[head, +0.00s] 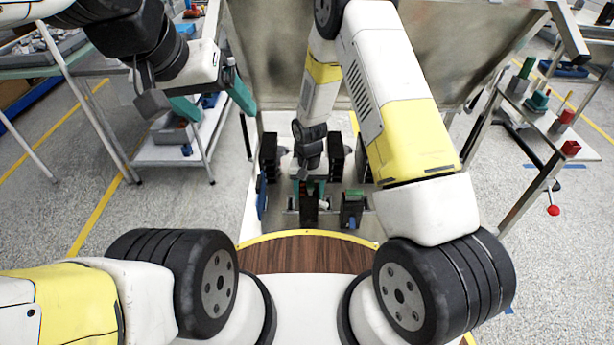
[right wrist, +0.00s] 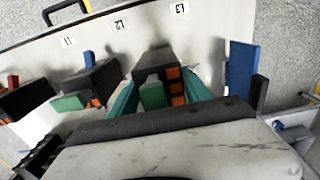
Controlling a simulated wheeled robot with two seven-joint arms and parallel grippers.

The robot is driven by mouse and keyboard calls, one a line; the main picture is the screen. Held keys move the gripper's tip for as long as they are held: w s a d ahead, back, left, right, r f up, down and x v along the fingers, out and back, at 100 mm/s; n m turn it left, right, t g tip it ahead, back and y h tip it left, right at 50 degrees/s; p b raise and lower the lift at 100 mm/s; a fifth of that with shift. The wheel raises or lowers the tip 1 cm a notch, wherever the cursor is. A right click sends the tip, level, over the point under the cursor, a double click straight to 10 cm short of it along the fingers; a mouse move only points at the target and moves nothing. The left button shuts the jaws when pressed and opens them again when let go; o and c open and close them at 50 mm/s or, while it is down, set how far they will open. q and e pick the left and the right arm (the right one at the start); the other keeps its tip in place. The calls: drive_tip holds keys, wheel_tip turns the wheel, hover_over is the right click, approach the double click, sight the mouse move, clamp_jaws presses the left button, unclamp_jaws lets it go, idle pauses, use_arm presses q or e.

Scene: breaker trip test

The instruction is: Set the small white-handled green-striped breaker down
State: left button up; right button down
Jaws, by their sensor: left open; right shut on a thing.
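My right gripper (head: 309,188) reaches down to the low panel in the middle of the head view. Its teal fingers (right wrist: 160,98) are shut on a dark breaker (right wrist: 155,62) with a green part and orange marks, in the right wrist view. The breaker (head: 309,206) also shows in the head view. I cannot make out a white handle on it, nor whether it touches the panel. My left gripper (head: 213,101) is open and empty, in the air at the upper left.
Another dark breaker with green (right wrist: 92,82) stands beside the held one. A dark block with red (right wrist: 25,97) is further left and a blue piece (right wrist: 240,68) is to the right. The pale panel (right wrist: 215,25) bears labels L1, L2 and L3. A side table (head: 550,115) holds coloured parts.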

drive_tip(key=shift+s+a+f, duration=0.2)
drive_tip(key=shift+f, duration=0.7)
drive_tip(key=shift+s+a+f, duration=0.15)
drive_tip(key=shift+f, duration=0.85)
drive_tip(key=shift+c, duration=2.4)
unclamp_jaws()
drive_tip(key=shift+f, duration=0.1)
wheel_tip(320, 180, up, 12)
drive_tip(key=shift+r, duration=0.1)
drive_tip(key=s+d+r+t+y, duration=0.1)
drive_tip(key=s+d+r, duration=0.15)
drive_tip(key=r, duration=0.55)
drive_tip(key=s+d+r+t, duration=0.1)
drive_tip(key=d+r, duration=0.2)
drive_tip(key=r, duration=0.5)
drive_tip(key=s+d+r+t+y, duration=0.1)
drive_tip(key=d+r, duration=0.2)
drive_tip(key=r, duration=0.5)
drive_tip(key=s+d+r+t, duration=0.1)
drive_tip(key=s+d+r, duration=0.1)
drive_tip(key=s+r, duration=0.3)
drive_tip(key=s+d+r+t, duration=0.2)
drive_tip(key=s+r, duration=0.3)
drive_tip(key=s, duration=0.5)
drive_tip(key=shift+d+r+n, duration=0.3)
drive_tip(key=shift+d+r, duration=0.1)
drive_tip(key=shift+d, duration=0.45)
